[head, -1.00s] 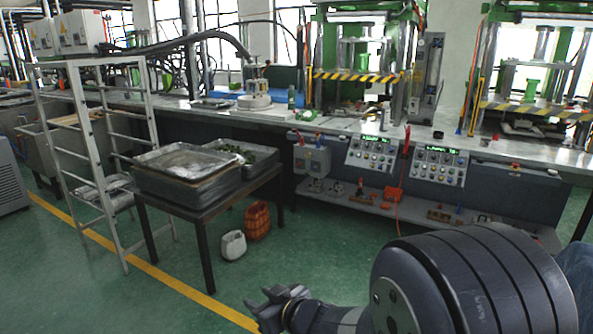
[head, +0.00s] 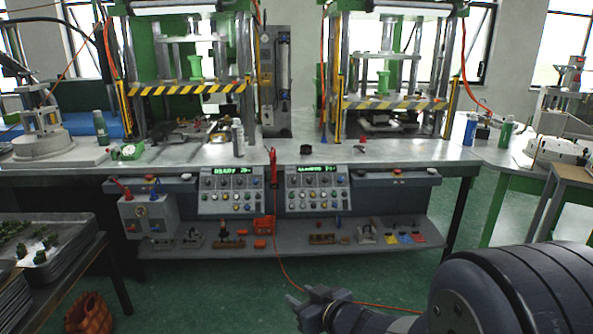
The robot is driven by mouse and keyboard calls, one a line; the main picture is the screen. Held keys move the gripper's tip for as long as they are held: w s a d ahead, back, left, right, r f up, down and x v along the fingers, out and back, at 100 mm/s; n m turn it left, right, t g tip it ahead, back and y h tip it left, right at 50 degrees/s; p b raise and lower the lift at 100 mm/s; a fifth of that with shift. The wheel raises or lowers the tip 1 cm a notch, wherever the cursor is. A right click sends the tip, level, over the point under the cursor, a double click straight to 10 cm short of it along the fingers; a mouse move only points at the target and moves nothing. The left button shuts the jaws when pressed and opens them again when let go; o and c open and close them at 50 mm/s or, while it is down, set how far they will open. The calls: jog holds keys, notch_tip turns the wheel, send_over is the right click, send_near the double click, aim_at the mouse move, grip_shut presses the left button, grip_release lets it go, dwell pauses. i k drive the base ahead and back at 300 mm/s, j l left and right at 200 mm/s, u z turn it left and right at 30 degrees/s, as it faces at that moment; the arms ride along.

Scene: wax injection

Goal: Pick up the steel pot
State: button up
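I cannot surely make out the steel pot. A grey metal vessel with upright posts (head: 40,117) stands on a round pale base at the left of the long bench, but I cannot tell if it is the pot. A small dark cup (head: 306,149) sits on the bench near the middle. My gripper (head: 296,307) is low in the head view, over the green floor in front of the bench and well apart from everything on it. Its fingers point left and look empty; their gap is too small to judge.
The long steel-topped bench (head: 330,155) carries two green presses with striped bars. Control panels (head: 230,191) and a lower shelf (head: 300,250) face me. A tray table (head: 92,248) and an orange basket (head: 88,315) are at left. A side table (head: 575,172) stands right. An orange hose crosses the floor.

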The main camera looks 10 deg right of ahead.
aim_at(360, 151)
jog(key=i+z, duration=0.15)
jog(key=i, duration=0.7)
jog(key=i+j+z, duration=0.1)
jog(key=i, duration=0.7)
jog(key=i+l+z, duration=0.1)
jog(key=i+l, duration=0.2)
jog(key=i, duration=0.2)
jog(key=i+l+z, duration=0.1)
jog(key=i+l, duration=0.2)
jog(key=i, duration=0.2)
jog(key=i+l+z, duration=0.1)
jog(key=i, duration=0.4)
jog(key=i+l+u, duration=0.25)
jog(key=l+u, duration=0.15)
jog(key=l, duration=0.25)
jog(key=i+l+u, duration=0.1)
jog(key=l+u, duration=0.25)
jog(key=l, duration=0.35)
jog(key=l+u, duration=0.4)
jog(key=l, duration=0.3)
jog(key=i, duration=0.05)
